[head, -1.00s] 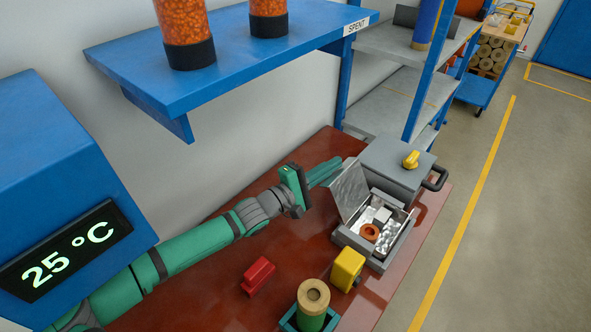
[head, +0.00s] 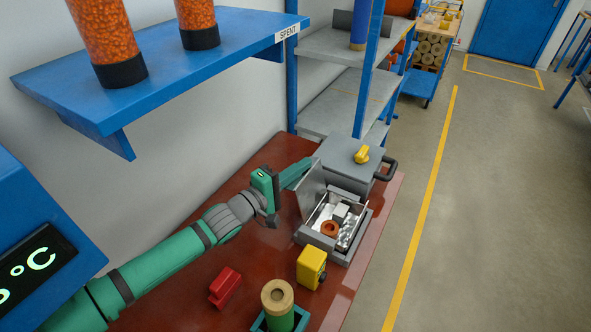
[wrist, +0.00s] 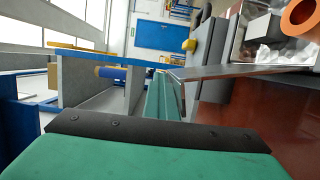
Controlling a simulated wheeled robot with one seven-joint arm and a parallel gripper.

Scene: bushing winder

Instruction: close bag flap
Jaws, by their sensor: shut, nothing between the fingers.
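The silver foil bag (head: 350,232) lies open in a grey tray (head: 357,243), with an orange ring (head: 330,228) and a pale block (head: 341,211) in its mouth. Its stiff grey flap (head: 312,188) stands up steeply along the left side. My green gripper (head: 296,172) is shut and empty on the flap's left, outer side. Its fingertips reach to the flap's far upper edge; I cannot tell whether they touch it. In the wrist view the flap (wrist: 240,72) shows edge-on, right of my fingers (wrist: 163,97), with the foil bag (wrist: 268,54) beyond.
A grey lidded case (head: 350,165) with a yellow knob stands directly behind the tray. A yellow block (head: 311,267), red block (head: 225,287) and green cylinder (head: 278,305) stand in front. A blue shelf (head: 180,62) overhangs at upper left.

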